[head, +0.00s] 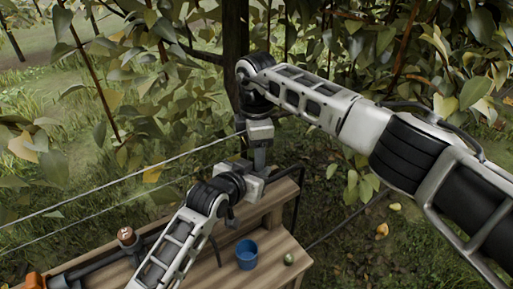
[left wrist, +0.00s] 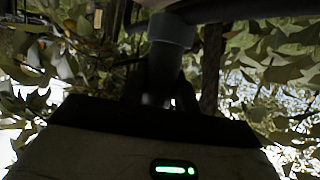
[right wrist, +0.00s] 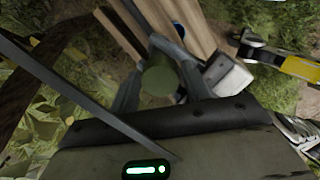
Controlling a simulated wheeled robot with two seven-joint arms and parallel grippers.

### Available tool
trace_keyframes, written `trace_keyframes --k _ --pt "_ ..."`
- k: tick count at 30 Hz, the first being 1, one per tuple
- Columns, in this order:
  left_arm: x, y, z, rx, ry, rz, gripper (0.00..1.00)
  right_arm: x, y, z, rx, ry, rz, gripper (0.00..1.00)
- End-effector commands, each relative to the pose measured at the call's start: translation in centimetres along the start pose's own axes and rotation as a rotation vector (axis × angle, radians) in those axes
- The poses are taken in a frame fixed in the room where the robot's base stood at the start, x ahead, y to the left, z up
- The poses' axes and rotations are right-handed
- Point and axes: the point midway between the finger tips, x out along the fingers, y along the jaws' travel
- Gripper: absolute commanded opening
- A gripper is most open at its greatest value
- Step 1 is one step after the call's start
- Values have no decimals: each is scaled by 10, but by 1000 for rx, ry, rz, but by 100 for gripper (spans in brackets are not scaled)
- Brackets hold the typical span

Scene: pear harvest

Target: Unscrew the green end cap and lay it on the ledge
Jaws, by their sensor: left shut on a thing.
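The green end cap (right wrist: 158,78) shows as an olive-green round face between the two fingers of my right gripper (right wrist: 160,92) in the right wrist view. Whether both fingers press on it is unclear. In the head view, my right gripper (head: 260,157) points down, just above my left gripper (head: 256,180). In the left wrist view, my left gripper (left wrist: 158,88) is shut on a grey tube (left wrist: 172,30); its fingers are dark and hard to make out. The wooden ledge (head: 212,273) lies below both grippers in the head view.
A blue cup (head: 246,254) and a small green round thing (head: 288,259) stand on the ledge's right part. A brown-topped thing (head: 127,238) is at the left. Wires cross at the left, and a trunk (head: 235,40) stands behind. Bare wood lies around the cup.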

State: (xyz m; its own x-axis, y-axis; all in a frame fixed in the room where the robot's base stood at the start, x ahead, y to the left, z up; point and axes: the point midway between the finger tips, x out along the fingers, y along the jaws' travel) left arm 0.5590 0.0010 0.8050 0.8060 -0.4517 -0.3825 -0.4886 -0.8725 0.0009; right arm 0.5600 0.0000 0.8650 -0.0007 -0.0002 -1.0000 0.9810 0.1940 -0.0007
Motion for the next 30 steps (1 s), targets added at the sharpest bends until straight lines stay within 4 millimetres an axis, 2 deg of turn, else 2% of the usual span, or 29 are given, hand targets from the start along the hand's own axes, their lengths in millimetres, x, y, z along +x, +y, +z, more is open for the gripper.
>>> trace_keyframes --k 1,3,4,8,11,14,30 --pt "0 0 2 -1 -5 0 0 0 0 0 0 0 0 32" --pt "0 0 2 -1 -5 0 0 0 0 0 -1 0 0 13" --pt "0 0 2 -1 -5 0 0 0 0 0 -1 0 1 10" --pt "0 0 2 -1 -5 0 0 -1 0 0 -22 0 1 10" --pt "0 0 2 -1 -5 0 0 -1 0 0 -135 -1 2 10" --pt "0 0 2 -1 -5 0 0 -1 1 0 -355 -2 3 10" --pt "0 0 2 -1 -6 1 0 -2 1 0 -1751 -2 2 10"
